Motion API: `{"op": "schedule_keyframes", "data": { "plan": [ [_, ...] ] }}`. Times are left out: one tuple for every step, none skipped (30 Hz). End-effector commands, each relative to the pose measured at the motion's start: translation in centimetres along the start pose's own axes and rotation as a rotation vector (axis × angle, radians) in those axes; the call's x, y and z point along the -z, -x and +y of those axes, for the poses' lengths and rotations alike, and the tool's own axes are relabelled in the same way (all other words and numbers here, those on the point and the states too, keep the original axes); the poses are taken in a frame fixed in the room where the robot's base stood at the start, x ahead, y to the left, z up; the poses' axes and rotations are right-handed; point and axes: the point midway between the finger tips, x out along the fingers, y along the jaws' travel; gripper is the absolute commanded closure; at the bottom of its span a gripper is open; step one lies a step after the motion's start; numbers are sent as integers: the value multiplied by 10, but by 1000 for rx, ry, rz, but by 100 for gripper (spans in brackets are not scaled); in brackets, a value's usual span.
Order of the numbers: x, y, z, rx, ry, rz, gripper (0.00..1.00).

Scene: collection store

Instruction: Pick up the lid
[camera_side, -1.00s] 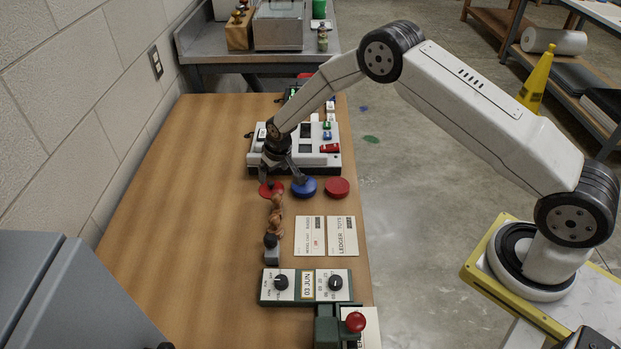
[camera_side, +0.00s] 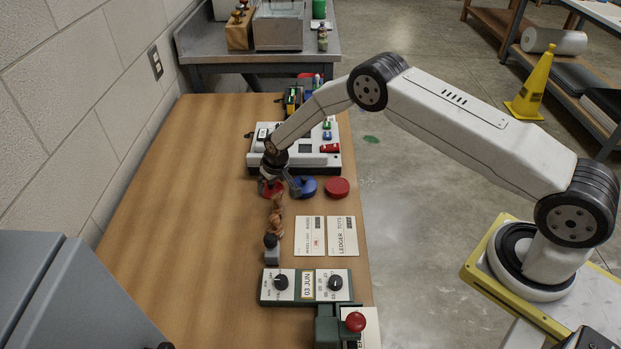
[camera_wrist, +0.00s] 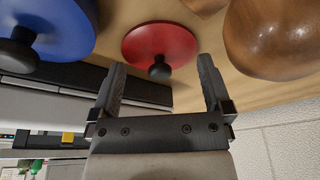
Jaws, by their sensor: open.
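A red round lid (camera_wrist: 160,43) with a black knob lies flat on the wooden table, ahead of my gripper (camera_wrist: 157,90) in the wrist view. The knob shows between the two spread fingers. My gripper is open and empty. In the side view my gripper (camera_side: 276,184) is low over this red lid (camera_side: 271,189) and partly hides it. A blue lid (camera_side: 304,192) with a dark knob lies just to the right, close to one finger. It also shows at the left of the wrist view (camera_wrist: 55,25). A second red disc (camera_side: 337,187) lies farther right.
Brown wooden figures (camera_side: 276,216) stand close in front of the red lid; a rounded brown one (camera_wrist: 275,40) fills the wrist view's right. A white device (camera_side: 322,160) stands behind the lids. Cards (camera_side: 309,236) lie in front. The table's left side (camera_side: 190,200) is clear.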

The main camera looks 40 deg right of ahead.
Motion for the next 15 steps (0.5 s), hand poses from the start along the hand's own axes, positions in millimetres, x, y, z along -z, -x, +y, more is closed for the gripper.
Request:
{"op": "schedule_keyframes", "data": {
  "plan": [
    [0,-3,0,0,0,0,0],
    [0,-5,0,0,0,0,0],
    [0,-6,0,0,0,0,0],
    [0,-7,0,0,0,0,0],
    [0,-8,0,0,0,0,0],
    [0,-8,0,0,0,0,0],
    [0,-8,0,0,0,0,0],
    [0,-8,0,0,0,0,0],
    [0,-8,0,0,0,0,0],
    [0,-8,0,0,0,0,0],
    [0,-8,0,0,0,0,0],
    [0,-8,0,0,0,0,0],
    [0,-8,0,0,0,0,0],
    [0,-8,0,0,0,0,0],
    [0,-8,0,0,0,0,0]
  ]
}}
